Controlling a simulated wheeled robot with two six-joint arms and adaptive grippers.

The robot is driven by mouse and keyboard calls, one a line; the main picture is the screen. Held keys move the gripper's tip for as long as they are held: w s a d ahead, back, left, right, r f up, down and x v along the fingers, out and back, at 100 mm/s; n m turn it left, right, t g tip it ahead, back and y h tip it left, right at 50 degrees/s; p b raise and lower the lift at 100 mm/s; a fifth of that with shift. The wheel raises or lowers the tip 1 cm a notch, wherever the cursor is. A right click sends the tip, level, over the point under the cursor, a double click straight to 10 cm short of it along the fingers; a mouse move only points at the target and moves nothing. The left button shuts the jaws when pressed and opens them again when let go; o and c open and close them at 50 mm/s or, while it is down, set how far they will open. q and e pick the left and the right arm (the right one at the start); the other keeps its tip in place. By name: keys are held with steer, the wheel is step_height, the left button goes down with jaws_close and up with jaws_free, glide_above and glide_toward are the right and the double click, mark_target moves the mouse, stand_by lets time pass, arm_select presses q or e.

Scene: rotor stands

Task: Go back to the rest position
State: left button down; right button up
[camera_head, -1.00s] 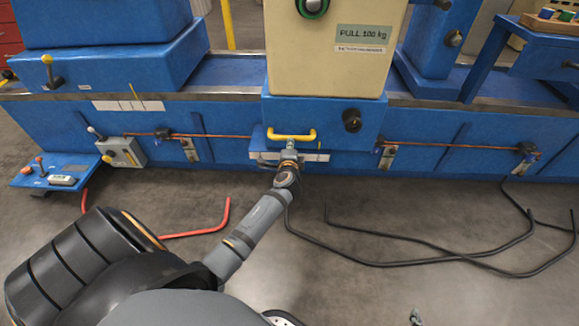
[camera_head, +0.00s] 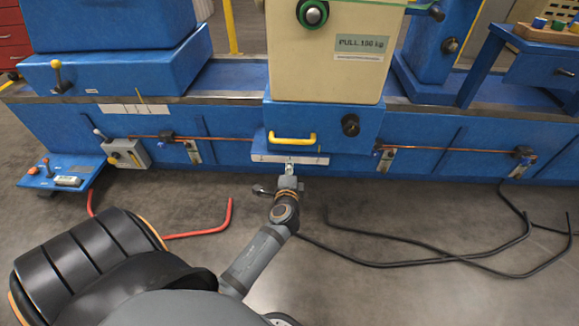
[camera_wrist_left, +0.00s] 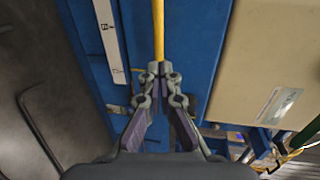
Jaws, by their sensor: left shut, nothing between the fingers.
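My left gripper (camera_head: 289,168) is in front of the blue machine (camera_head: 225,153), just below the yellow handle (camera_head: 292,139) on the cream block's blue base. In the left wrist view my left gripper (camera_wrist_left: 160,68) has its fingertips together with nothing between them. The yellow handle (camera_wrist_left: 158,30) runs straight ahead from the tips there and looks apart from them. My right gripper is not in view.
The cream block (camera_head: 325,55) with a pull label stands above the handle. A blue side shelf (camera_head: 62,170) with small controls is at left. A red hose (camera_head: 200,233) and black cables (camera_head: 400,263) lie on the grey floor. The floor before the machine is otherwise clear.

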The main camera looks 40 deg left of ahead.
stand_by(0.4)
arm_select(q)
steer(key=s+d+f+n+g+h, duration=0.2)
steer(key=s+f+n+g, duration=0.15)
steer(key=s+f, duration=0.2)
steer(key=s+d+f+n+g+h, duration=0.1)
steer(key=s+f+n+g+h, duration=0.1)
steer(key=s+f+n, duration=0.4)
steer(key=s+d+f+n+g+h, duration=0.2)
steer(key=s+d+g+h, duration=0.3)
steer(key=s+d, duration=0.7)
steer(key=s+a+g+p, duration=0.1)
steer(key=s+a+p, duration=0.3)
steer(key=s+p, duration=0.5)
steer(key=s+a+g+y+p, duration=0.1)
steer(key=s+a+p, duration=0.4)
steer(key=p, duration=1.8)
steer(key=s, duration=0.5)
steer(key=shift+a+f+y, duration=0.3)
steer(key=shift+f, duration=0.05)
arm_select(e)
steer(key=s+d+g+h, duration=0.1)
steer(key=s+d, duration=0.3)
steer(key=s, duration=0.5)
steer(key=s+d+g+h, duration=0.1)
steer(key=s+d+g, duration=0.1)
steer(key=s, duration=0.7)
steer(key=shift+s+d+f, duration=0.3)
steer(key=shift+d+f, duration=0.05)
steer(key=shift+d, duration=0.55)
